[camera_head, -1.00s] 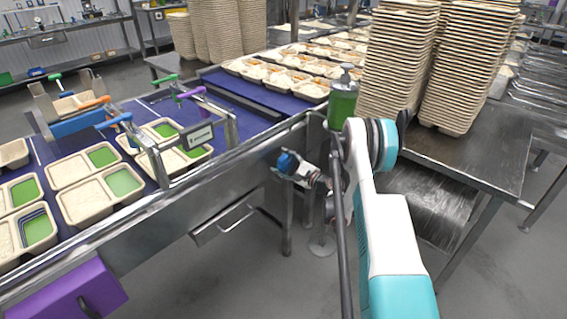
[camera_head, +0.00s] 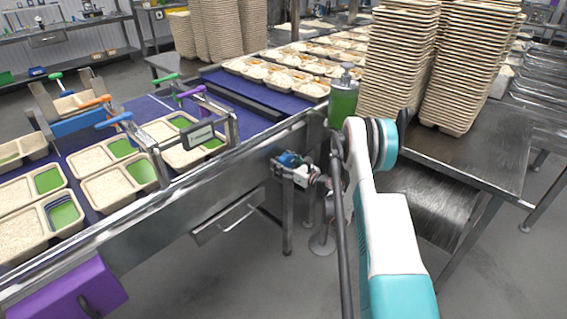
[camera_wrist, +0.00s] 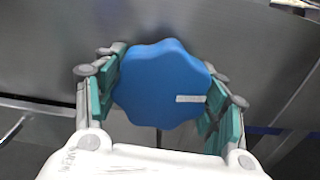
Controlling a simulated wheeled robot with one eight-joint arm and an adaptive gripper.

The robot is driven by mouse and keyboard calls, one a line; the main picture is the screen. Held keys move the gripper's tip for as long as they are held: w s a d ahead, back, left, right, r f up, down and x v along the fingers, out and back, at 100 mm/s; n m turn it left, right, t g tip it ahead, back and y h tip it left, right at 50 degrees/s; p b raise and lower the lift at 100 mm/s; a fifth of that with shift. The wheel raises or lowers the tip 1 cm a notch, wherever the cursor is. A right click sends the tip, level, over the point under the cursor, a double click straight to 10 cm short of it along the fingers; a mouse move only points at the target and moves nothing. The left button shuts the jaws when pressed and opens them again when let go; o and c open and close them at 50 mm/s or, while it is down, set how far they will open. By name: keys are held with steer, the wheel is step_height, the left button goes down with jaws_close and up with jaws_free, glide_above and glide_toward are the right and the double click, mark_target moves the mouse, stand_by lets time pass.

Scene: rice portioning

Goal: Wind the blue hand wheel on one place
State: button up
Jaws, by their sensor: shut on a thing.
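The blue hand wheel (camera_wrist: 160,88) has a lobed rim and a pale bar mark on its right side in the wrist view. It sits on the metal side of the conveyor and shows small in the head view (camera_head: 289,159). My gripper (camera_wrist: 160,92) is shut on the wheel, with teal finger pads against its left and right sides. In the head view my gripper (camera_head: 300,172) is at the wheel, partly hidden by my arm. The wheel's shaft is hidden.
A blue conveyor belt (camera_head: 75,166) carries several beige trays (camera_head: 115,187) with rice and green compartments. A metal gate with coloured handles (camera_head: 203,135) spans it. Tall tray stacks (camera_head: 455,70) stand on a steel table (camera_head: 500,165) at right. A drawer handle (camera_head: 237,222) juts out below the belt.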

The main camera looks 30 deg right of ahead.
mark_target(288, 164)
steer(key=shift+m, duration=0.6)
steer(key=o, duration=1.1)
steer(key=v, duration=0.7)
steer(key=shift+s+d, duration=0.1)
steer(key=shift+s, duration=0.1)
steer(key=shift+r, duration=0.15)
